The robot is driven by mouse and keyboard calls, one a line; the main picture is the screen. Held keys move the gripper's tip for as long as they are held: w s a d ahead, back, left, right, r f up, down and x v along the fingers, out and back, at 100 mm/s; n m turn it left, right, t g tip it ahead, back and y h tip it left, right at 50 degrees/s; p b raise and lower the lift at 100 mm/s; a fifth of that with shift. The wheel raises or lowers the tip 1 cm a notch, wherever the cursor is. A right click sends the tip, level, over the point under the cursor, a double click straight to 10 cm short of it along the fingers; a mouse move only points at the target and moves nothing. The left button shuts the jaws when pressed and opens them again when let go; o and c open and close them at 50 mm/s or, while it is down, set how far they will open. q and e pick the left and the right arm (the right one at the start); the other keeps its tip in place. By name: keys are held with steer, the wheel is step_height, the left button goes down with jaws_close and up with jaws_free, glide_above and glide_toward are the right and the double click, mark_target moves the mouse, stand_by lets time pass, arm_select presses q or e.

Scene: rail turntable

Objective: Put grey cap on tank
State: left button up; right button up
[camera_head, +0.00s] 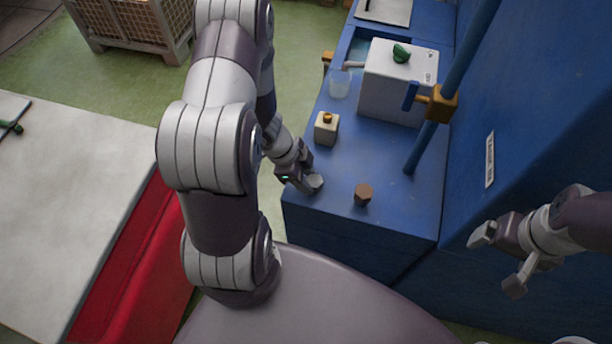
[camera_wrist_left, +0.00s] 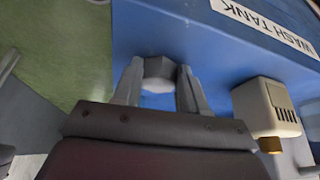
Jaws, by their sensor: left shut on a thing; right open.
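My left gripper (camera_head: 309,183) is shut on a small grey cap (camera_head: 316,182) near the front left corner of the blue bench. In the left wrist view the grey cap (camera_wrist_left: 158,70) sits between the two fingertips. I cannot tell whether it touches the bench top. A white box-shaped tank (camera_head: 392,98) with a green piece (camera_head: 401,53) on top stands farther back on the bench. A label reading WASH TANK (camera_wrist_left: 265,22) shows on blue in the wrist view. My right gripper (camera_head: 498,262) is open and empty at the right, apart from the bench top.
A brown cap-like piece (camera_head: 363,194) stands right of the grey cap. A small cream box (camera_head: 326,128) with an orange knob and a clear cup (camera_head: 340,84) stand behind. A blue upright pole (camera_head: 424,140) with an orange clamp (camera_head: 441,103) rises beside the white tank.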

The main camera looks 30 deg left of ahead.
arm_select(q)
steer(key=o, duration=1.2)
steer(key=shift+f, duration=0.1)
steer(key=shift+c, duration=0.2)
steer(key=p+v, duration=0.6)
steer(key=v, duration=0.6)
steer(key=w+r+n+t+y, duration=0.2)
steer(key=w+r+n+y, duration=0.3)
steer(key=w+r+n, duration=0.15)
steer(key=s+d+r+n+g, duration=0.2)
steer(key=s+d+r+n, duration=0.3)
steer(key=s+d+n, duration=0.2)
steer(key=shift+s+d+r+h, duration=0.3)
steer(key=shift+s+d, duration=0.4)
steer(key=shift+d, duration=0.3)
